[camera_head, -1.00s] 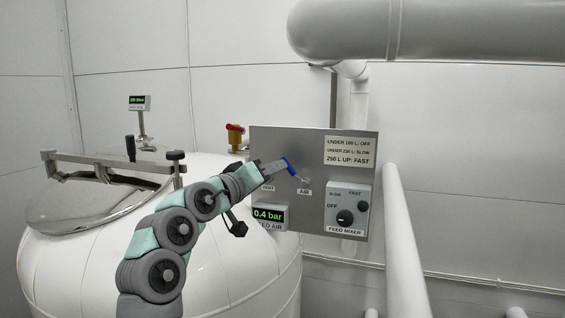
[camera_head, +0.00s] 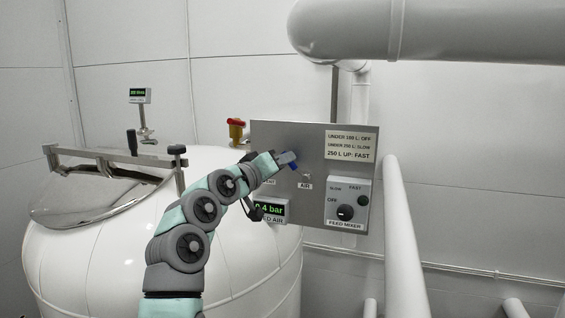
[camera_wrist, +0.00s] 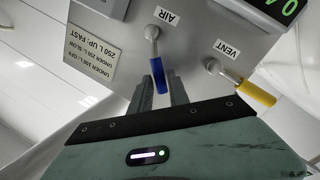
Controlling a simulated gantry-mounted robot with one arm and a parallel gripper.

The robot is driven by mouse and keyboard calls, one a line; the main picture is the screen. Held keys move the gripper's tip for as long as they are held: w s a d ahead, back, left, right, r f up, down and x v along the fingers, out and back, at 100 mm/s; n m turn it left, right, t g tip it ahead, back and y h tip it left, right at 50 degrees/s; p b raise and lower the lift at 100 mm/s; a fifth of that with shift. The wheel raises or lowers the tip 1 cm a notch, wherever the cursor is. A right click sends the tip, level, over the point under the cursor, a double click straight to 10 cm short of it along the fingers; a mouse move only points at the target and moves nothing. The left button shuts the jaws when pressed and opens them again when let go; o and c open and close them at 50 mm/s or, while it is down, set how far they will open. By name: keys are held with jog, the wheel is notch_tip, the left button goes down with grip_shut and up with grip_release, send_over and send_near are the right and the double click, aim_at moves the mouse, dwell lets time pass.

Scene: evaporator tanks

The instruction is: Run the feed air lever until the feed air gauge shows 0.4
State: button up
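The feed air gauge (camera_head: 269,209) reads 0.4 bar in the head view, its left edge partly covered by my arm. The feed air lever's blue handle (camera_wrist: 158,75) hangs from a metal pivot beside the AIR label in the wrist view; it also shows in the head view (camera_head: 293,164). My gripper (camera_wrist: 160,88) is at the blue handle, with its fingers apart on either side of the handle's end. Firm contact with the fingers does not show. It also shows in the head view (camera_head: 287,157).
A yellow-handled VENT lever (camera_wrist: 256,93) stands close beside the AIR lever. The feed mixer knob (camera_head: 345,212) is on the panel's lower right, below a notice (camera_head: 348,147). A large pipe (camera_head: 430,30) crosses above. The tank (camera_head: 240,250) is left of the panel.

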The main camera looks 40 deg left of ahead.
grip_shut()
dwell(1.0)
